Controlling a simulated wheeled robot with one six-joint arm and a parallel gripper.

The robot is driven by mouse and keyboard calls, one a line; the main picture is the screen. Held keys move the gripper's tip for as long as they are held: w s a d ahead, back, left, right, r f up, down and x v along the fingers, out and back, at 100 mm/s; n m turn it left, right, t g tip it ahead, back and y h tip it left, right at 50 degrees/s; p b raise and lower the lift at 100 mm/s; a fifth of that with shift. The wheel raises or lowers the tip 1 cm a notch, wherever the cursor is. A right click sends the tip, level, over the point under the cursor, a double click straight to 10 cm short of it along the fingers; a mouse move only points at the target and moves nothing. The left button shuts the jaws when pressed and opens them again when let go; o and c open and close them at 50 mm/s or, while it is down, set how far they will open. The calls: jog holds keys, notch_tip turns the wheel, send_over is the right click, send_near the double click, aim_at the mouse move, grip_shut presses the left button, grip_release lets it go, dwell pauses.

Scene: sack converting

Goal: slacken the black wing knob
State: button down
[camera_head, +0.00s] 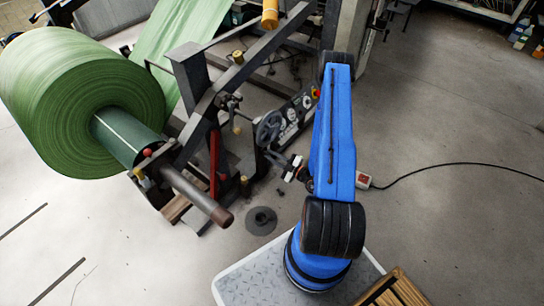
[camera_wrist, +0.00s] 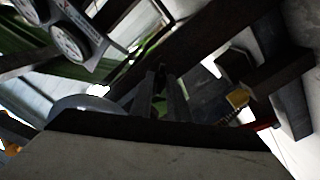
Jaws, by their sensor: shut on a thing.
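In the wrist view, the two dark fingers of my gripper (camera_wrist: 161,82) reach forward from the middle of the picture. They are shut on a small black piece between their tips, the black wing knob (camera_wrist: 160,78). It is dark there, and the knob's wings and turn angle are hard to make out. In the head view, my gripper (camera_head: 283,160) is small, left of my blue arm and just below a grey handwheel (camera_head: 269,128) on the machine frame. The knob cannot be picked out in that view.
A large green roll (camera_head: 70,100) sits on a shaft at the left. A red lever (camera_head: 213,160) stands left of my gripper. A panel with round dials (camera_head: 292,122) is close behind it; dials (camera_wrist: 68,40) also show in the wrist view. Open floor lies right.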

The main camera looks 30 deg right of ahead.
jog(key=m, duration=2.8)
jog(key=shift+d+f, duration=0.25)
jog(key=shift+d, duration=0.1)
dwell(1.1)
dwell(0.6)
jog(key=c, duration=1.8)
grip_release()
jog(key=shift+w, duration=0.1)
jog(key=shift+o, duration=0.2)
